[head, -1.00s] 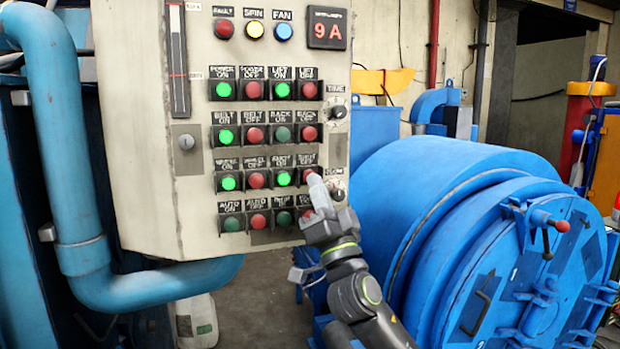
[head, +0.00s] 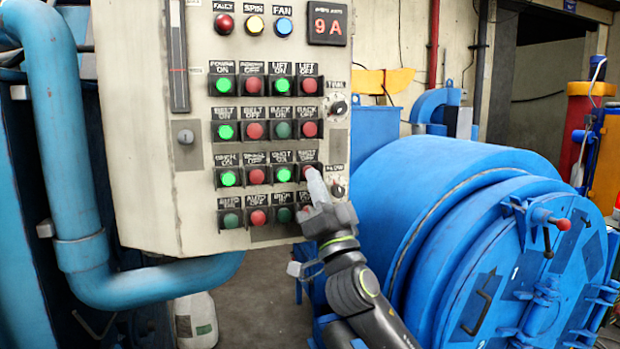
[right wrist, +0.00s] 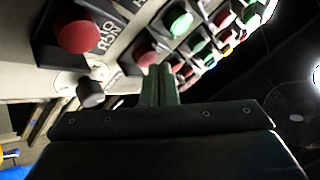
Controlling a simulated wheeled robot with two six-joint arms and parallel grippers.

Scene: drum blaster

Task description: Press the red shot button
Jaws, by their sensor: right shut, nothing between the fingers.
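The red shot button (head: 306,170) sits at the right end of the third button row on the beige control panel (head: 150,130). My right gripper (head: 316,184) is shut and empty, and its pale fingertips overlap the button's right edge in the head view. In the right wrist view a red button (right wrist: 146,58) shows just beyond the shut fingers (right wrist: 158,84), which partly cover it. I cannot tell whether the fingertips touch it. The green button left of the shot button (head: 284,175) is lit. My left gripper is not in view.
A grey knob (head: 338,187) is close to the right of the fingers. Another red button (right wrist: 78,33) shows in the right wrist view. More button rows lie above and below. A blue drum (head: 440,200) stands right of the panel, and a blue pipe (head: 60,150) runs at left.

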